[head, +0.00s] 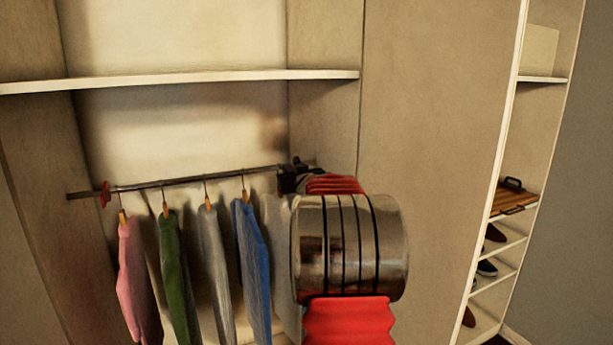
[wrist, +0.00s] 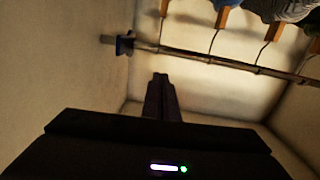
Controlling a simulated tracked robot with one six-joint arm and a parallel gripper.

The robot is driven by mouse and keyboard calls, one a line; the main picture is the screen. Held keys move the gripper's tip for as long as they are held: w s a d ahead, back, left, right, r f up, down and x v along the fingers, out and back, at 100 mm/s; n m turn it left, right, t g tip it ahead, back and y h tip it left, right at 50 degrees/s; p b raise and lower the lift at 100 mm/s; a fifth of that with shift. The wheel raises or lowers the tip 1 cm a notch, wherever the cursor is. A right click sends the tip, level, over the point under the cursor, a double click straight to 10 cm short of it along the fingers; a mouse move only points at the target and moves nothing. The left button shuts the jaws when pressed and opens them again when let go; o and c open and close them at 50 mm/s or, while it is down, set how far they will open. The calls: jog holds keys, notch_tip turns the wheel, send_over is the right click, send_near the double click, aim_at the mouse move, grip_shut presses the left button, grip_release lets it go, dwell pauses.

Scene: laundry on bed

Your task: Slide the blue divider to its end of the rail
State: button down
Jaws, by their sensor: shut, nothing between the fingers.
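The blue divider (wrist: 124,44) is on the metal rail (wrist: 200,59), close to the rail's left end in the wrist view, with a short grey stub of rail beyond it. In the head view my gripper and arm hide it. My gripper (wrist: 160,78) is shut and empty, its fingers together just below the rail in the wrist picture and apart from the divider. In the head view my dark gripper (head: 289,180) is at the right part of the rail (head: 200,178). A red divider (head: 105,194) is near the rail's left end.
Pink (head: 137,270), green (head: 175,265), grey (head: 212,265) and blue (head: 252,265) garments hang on hangers left of my gripper. A shelf (head: 190,80) spans above the rail. A closet side wall stands right of it. Shoe shelves (head: 500,245) are far right.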

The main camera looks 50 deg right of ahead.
jog(key=s+a+f+g+y, duration=0.1)
jog(key=s+a+g, duration=0.15)
jog(key=a, duration=1.15)
jog(key=s+a+f+g+y, duration=0.1)
jog(key=s+a, duration=0.2)
jog(key=a, duration=1.2)
jog(key=s+a+f+n+g+y, duration=0.2)
jog(key=s+a+f, duration=0.5)
jog(key=s+a, duration=0.5)
jog(key=s+a+f+n+g+y, duration=0.3)
jog(key=s+a+f, duration=0.4)
jog(key=s+a, duration=0.5)
jog(key=a+y, duration=0.1)
jog(key=a, duration=0.1)
jog(key=shift+s+a+f+n+g+y, duration=0.2)
jog(key=shift+a+n+g+y, duration=0.1)
jog(key=shift+a+n+g, duration=0.1)
